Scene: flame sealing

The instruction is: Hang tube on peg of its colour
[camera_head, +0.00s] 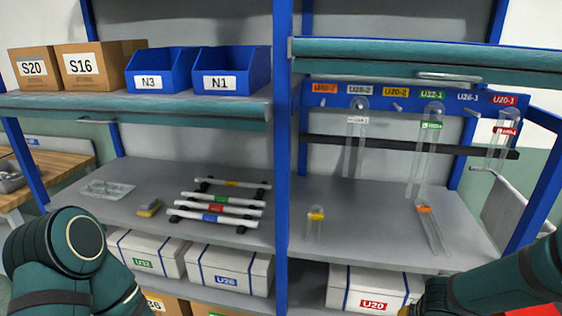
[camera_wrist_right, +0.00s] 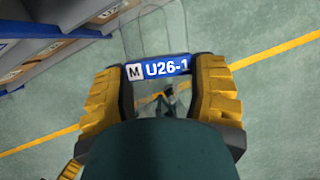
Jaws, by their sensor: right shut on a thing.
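My right gripper (camera_wrist_right: 160,95) is shut on a clear tube with a blue U26-1 label (camera_wrist_right: 160,69), seen in the right wrist view above the floor. In the head view only a yellow part of this gripper (camera_head: 432,298) shows at the bottom edge, and the held tube is not visible. A blue peg rail (camera_head: 333,100) carries coloured labels. The blue U26-1 label (camera_head: 467,97) has no tube below it. Clear tubes hang under the grey (camera_head: 355,145), green (camera_head: 425,155) and red (camera_head: 500,150) labels. My left arm is at lower left, its gripper out of view.
A yellow-labelled tube (camera_head: 315,228) and an orange-labelled tube (camera_head: 433,232) are at the right shelf (camera_head: 370,235). A blue upright (camera_head: 282,150) divides the bays. A rack of white rods (camera_head: 222,204) sits on the left shelf. An upper shelf (camera_head: 430,60) overhangs the rail.

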